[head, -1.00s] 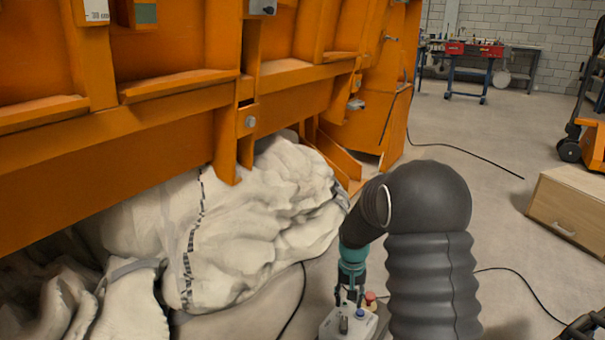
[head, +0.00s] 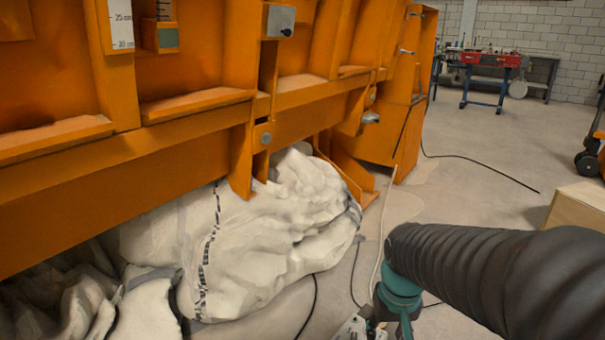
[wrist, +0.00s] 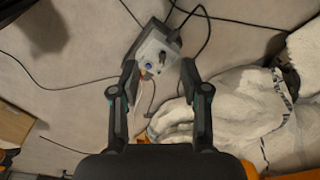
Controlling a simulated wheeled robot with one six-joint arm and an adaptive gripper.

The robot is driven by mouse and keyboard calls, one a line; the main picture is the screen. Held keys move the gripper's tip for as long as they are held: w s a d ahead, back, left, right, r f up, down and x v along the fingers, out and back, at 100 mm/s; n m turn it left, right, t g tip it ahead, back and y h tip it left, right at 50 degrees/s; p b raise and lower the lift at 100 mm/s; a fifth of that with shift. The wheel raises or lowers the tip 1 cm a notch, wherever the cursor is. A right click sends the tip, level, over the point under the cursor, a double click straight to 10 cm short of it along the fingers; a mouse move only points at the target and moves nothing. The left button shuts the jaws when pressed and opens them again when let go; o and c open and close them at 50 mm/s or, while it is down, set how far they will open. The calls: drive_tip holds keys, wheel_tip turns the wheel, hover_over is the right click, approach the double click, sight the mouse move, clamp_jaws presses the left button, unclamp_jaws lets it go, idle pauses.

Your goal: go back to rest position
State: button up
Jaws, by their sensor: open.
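My gripper (wrist: 159,68) is open in the wrist view, its two dark fingers apart with nothing held between them. Beyond the fingertips is a small grey control box (wrist: 150,46) with a blue button and a red knob. In the head view my arm, in a black ribbed sleeve, reaches in from the lower right to a teal wrist joint (head: 400,288). My fingers are hidden or cut off at the bottom edge there. Part of the control box (head: 351,328) shows beside the wrist. The orange sandbed frame (head: 190,140) fills the left and top.
White sacks (head: 270,235) bulge under the sandbed, left of my arm. Black cables lie on the floor around the control box. A wooden box (head: 577,208) stands at the right edge. A workbench (head: 487,82) is at the back, with open floor (head: 465,205) before it.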

drive_tip(key=s+r+t+p, duration=0.4)
drive_tip(key=s+r, duration=0.5)
drive_tip(key=r, duration=0.4)
drive_tip(key=shift+r, duration=0.2)
